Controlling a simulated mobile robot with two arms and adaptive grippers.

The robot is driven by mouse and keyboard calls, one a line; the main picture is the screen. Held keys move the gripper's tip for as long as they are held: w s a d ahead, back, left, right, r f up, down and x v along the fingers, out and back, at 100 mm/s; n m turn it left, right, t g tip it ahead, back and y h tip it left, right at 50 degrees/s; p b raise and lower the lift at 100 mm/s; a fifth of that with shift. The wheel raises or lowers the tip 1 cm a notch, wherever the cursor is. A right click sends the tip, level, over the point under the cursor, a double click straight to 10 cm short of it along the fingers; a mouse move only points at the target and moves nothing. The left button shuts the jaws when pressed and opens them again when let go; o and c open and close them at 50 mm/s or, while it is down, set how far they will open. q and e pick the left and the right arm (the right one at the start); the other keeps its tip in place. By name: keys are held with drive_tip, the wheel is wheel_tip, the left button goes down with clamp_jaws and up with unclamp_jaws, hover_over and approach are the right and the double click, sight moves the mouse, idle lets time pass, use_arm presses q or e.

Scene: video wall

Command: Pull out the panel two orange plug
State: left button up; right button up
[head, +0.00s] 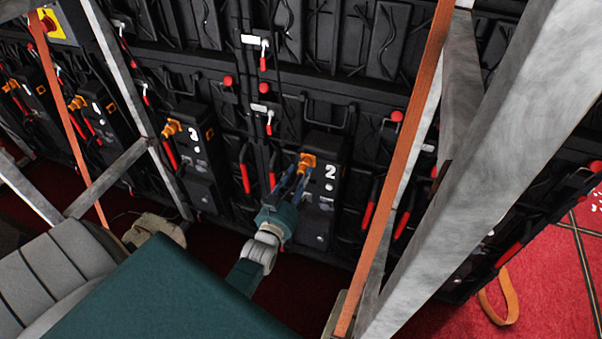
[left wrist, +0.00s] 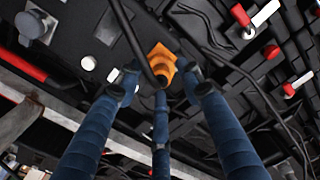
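The orange plug (head: 307,160) sits in the top of the black panel box marked 2 (head: 318,205). In the left wrist view the orange plug (left wrist: 162,62) shows at the upper middle, with a black cable by it. My left gripper (head: 298,178) reaches up to the plug from below. In the left wrist view its blue fingers (left wrist: 160,82) are spread on either side of the plug, with gaps visible, and a third finger lies below it. Whether any finger touches the plug is unclear. My right gripper is not in view.
Another orange plug (head: 172,127) sits on the box marked 3 to the left. Grey metal posts (head: 480,160) and an orange strap (head: 395,170) stand to the right of panel two. Red-handled levers (head: 369,205) flank the boxes. Red carpet (head: 540,300) shows at lower right.

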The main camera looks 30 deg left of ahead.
use_arm(q)
drive_tip(key=shift+x, duration=0.8)
clamp_jaws()
drive_tip(key=shift+p+v, duration=0.55)
drive_tip(key=shift+v, duration=0.4)
drive_tip(key=shift+f, duration=0.25)
unclamp_jaws()
drive_tip(key=shift+r, duration=0.15)
drive_tip(key=shift+s, duration=0.1)
